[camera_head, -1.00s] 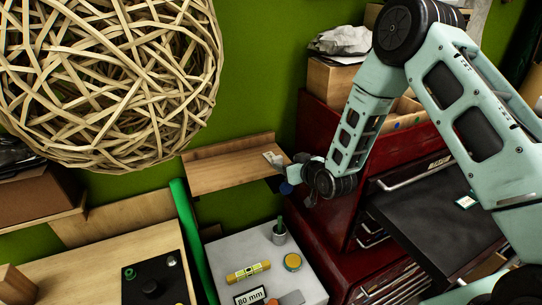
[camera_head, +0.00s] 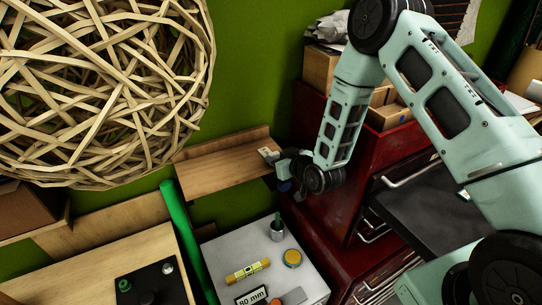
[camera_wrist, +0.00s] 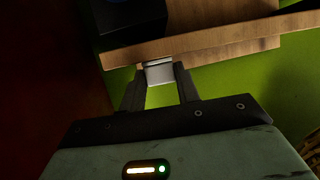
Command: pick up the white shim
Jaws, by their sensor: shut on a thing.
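The white shim (camera_wrist: 159,74) is a small pale block between my fingertips in the wrist view. My gripper (camera_wrist: 161,80) is shut on it, with one dark finger on each side. The shim is at the edge of the wooden wall shelf (camera_wrist: 205,48); I cannot tell whether it still touches the wood. In the head view my gripper (camera_head: 272,156) is at the right end of the same shelf (camera_head: 215,172). A small pale piece shows at its tip there, too small to make out clearly.
A red tool cabinet (camera_head: 398,150) stands close on the right. Below is a grey-white top (camera_head: 235,252) with a yellow level (camera_head: 248,271), a metal cup (camera_head: 277,232) and an orange-topped tin (camera_head: 292,258). A large woven cane ball (camera_head: 100,90) hangs at upper left.

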